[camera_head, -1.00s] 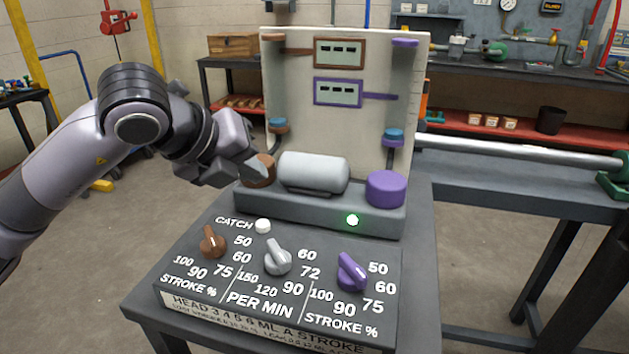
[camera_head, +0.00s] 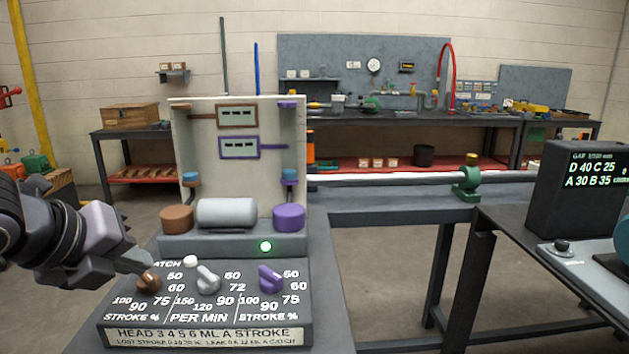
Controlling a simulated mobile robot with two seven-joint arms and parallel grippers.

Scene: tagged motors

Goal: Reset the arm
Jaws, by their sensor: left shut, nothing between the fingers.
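My left gripper (camera_head: 141,266) comes in from the left edge and is shut and empty. Its tip is just above and beside the brown knob (camera_head: 149,282) on the dark control panel (camera_head: 240,312); I cannot tell whether it touches. A grey knob (camera_head: 208,280) and a purple knob (camera_head: 271,278) stand to the right on the same panel. Behind them are a brown cylinder (camera_head: 176,219), a grey motor (camera_head: 227,213), a purple cylinder (camera_head: 289,217) and a lit green lamp (camera_head: 265,246). My right gripper is not in view.
A dark display box (camera_head: 580,190) stands on a table at the right. A wooden box (camera_head: 129,116) sits on the rear left bench. Open floor shows between the tables.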

